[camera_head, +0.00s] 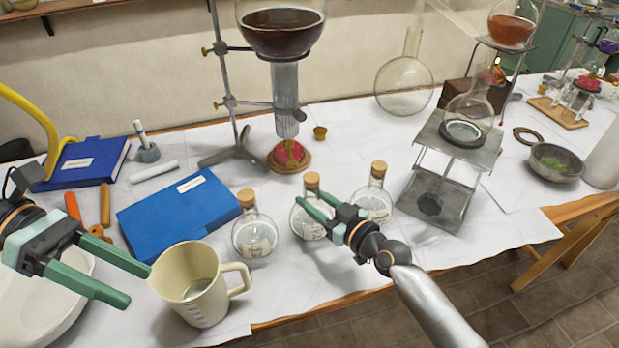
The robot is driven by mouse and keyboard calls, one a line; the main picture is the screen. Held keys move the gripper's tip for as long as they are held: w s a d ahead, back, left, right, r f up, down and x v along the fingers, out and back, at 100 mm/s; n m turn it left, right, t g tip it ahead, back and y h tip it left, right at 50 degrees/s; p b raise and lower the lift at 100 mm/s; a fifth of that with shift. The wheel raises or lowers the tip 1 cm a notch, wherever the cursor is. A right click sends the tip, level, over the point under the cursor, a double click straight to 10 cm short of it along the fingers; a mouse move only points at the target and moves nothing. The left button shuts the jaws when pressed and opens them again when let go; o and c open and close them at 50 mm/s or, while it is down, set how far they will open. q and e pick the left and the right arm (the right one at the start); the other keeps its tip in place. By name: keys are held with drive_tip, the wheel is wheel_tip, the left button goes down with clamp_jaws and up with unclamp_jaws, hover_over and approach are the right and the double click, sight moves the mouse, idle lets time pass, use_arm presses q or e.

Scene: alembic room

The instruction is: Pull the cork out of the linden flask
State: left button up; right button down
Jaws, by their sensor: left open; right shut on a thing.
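Three round glass flasks with cork stoppers stand in a row on the white-covered table: a left flask (254,238), a middle flask (308,228) and a right flask (374,204). Their labels are too small to read, so I cannot tell which is the linden flask. The middle flask's cork (312,180) sits in its neck. My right gripper (311,205) is shut on the middle flask around its neck area, below the cork, and hides part of it. My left gripper (139,286) is open and empty, left of the beige jug.
The beige jug (190,285) stands at the front edge, beside a white basin (40,300). A blue book (178,212) lies behind it. A metal stand (232,130) with a large flask rises behind; a lab jack (440,170) stands right of the flasks.

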use_arm(q)
drive_tip(key=w+d+f+m, duration=0.2)
drive_tip(key=w+d+m, duration=0.35)
drive_tip(key=w, duration=0.45)
wheel_tip(320, 180, up, 3)
drive_tip(key=m+t+y, duration=0.4)
drive_tip(key=m+y, duration=0.8)
drive_tip(key=m, duration=0.7)
hover_over(312, 176)
drive_tip(key=shift+s+a+n, duration=0.1)
drive_tip(key=shift+n, duration=0.15)
wheel_tip(312, 176, down, 8)
drive_tip(key=shift+f, duration=0.1)
drive_tip(key=shift+c, duration=0.3)
